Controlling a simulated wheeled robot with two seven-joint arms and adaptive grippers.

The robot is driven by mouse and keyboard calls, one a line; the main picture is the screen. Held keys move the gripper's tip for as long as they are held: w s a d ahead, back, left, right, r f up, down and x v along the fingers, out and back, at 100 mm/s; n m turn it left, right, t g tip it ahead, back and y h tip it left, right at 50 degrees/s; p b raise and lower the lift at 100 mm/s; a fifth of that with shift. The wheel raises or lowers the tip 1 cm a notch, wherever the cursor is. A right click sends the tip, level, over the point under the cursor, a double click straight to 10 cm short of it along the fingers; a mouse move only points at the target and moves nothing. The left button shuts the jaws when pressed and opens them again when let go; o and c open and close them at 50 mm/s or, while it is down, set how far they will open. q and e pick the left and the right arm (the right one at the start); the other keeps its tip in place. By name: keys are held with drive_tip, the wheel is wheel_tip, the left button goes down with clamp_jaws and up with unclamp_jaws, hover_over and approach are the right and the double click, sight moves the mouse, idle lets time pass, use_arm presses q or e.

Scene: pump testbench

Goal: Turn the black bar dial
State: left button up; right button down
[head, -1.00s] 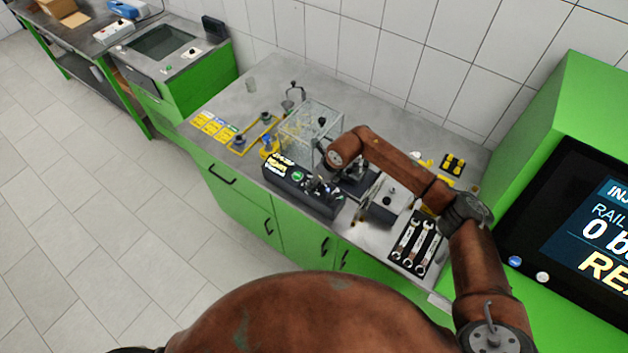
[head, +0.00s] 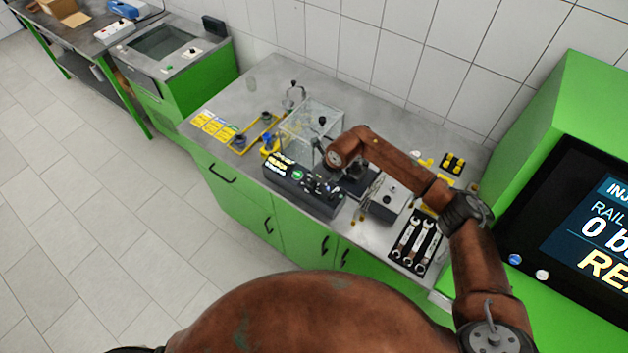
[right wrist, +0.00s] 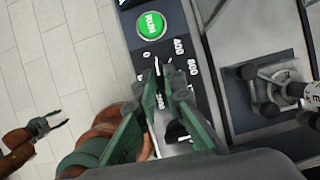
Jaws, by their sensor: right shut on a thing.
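The black control panel (head: 292,184) stands along the front edge of the bench, with a green RUN button (right wrist: 151,25) that also shows in the head view (head: 298,175). My right gripper (right wrist: 160,78) is over this panel, just below the RUN button in the right wrist view. Its fingers are closed together on the black bar dial, amid printed white numbers. The fingers hide most of the dial, so its pointing angle cannot be read. My left gripper (right wrist: 52,121) hangs over the floor at the left of the right wrist view, its fingers apart and empty.
A clear box (head: 312,122) stands behind the panel. A grey unit (head: 388,197) and a black mat with wrenches (head: 415,243) lie to the right. A large green cabinet with a screen (head: 590,220) closes off the right side. The floor at left is free.

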drive_tip(key=shift+a+r+m+t, duration=0.1)
drive_tip(key=shift+m+t, duration=0.2)
drive_tip(key=shift+m, duration=0.6)
drive_tip(key=m+h+b, duration=0.1)
drive_tip(key=m, duration=0.1)
drive_tip(key=shift+a+m+t, duration=0.1)
drive_tip(key=shift+m+t, duration=0.2)
drive_tip(key=m+b, duration=0.1)
drive_tip(key=m+h+b, duration=0.1)
drive_tip(key=m, duration=0.1)
drive_tip(key=shift+s+a+m+b, duration=0.1)
drive_tip(key=shift+a+m+b, duration=0.1)
drive_tip(key=shift+m+b, duration=0.1)
drive_tip(key=m+h+b, duration=0.1)
drive_tip(key=m+b, duration=0.1)
drive_tip(key=m, duration=0.1)
drive_tip(key=m+h+b, duration=0.1)
drive_tip(key=m+b, duration=0.1)
drive_tip(key=shift+a+h, duration=0.25)
drive_tip(key=shift+h, duration=0.05)
drive_tip(key=shift+a+m+h+b, duration=0.1)
drive_tip(key=shift+m+h+b, duration=0.7)
drive_tip(key=shift+m, duration=1.3)
drive_tip(key=shift+b, duration=0.3)
drive_tip(key=c, duration=2)
unclamp_jaws()
drive_tip(key=v, duration=1.2)
